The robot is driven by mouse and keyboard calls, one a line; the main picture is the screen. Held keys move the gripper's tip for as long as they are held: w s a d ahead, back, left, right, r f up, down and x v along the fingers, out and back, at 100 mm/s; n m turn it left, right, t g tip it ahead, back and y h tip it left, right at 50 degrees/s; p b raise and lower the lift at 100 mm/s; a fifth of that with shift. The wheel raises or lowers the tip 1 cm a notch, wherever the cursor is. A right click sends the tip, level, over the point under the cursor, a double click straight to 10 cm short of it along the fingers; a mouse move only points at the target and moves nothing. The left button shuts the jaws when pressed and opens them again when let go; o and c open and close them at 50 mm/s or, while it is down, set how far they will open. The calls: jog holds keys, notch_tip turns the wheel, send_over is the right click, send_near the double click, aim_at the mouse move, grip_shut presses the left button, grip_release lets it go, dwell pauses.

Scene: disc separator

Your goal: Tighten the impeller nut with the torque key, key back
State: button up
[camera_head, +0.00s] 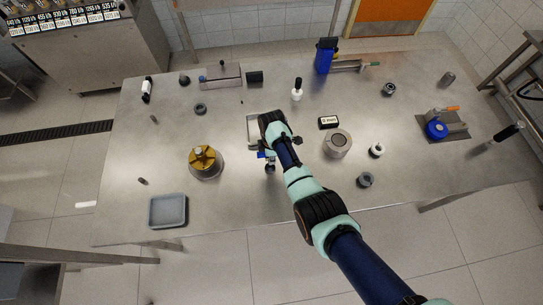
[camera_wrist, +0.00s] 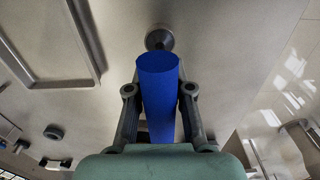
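My gripper (camera_wrist: 159,92) has its fingers on both sides of a blue cylindrical handle, which I take for the torque key (camera_wrist: 158,68). In the wrist view the fingers appear closed against it. A grey round piece (camera_wrist: 159,39) shows just beyond the handle's end; I cannot tell whether it is joined to the handle. In the head view a bit of blue (camera_head: 262,155) shows at my gripper (camera_head: 267,157), near the table's middle. A gold-coloured impeller (camera_head: 205,158) sits on a round metal base to the left of my gripper. Its nut is too small to make out.
A grey tray (camera_head: 168,211) lies at the table's front left. A metal cylinder (camera_head: 337,143) and a small black-and-white box (camera_head: 328,122) stand to the right. A blue device (camera_head: 326,56) stands at the back. The table between my gripper and the impeller is mostly clear.

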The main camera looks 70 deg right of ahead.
jog(key=o, duration=0.5)
notch_tip(320, 180, up, 12)
jog(key=shift+r, duration=0.1)
notch_tip(320, 180, up, 4)
jog(key=p, duration=0.4)
jog(key=shift+p, duration=0.4)
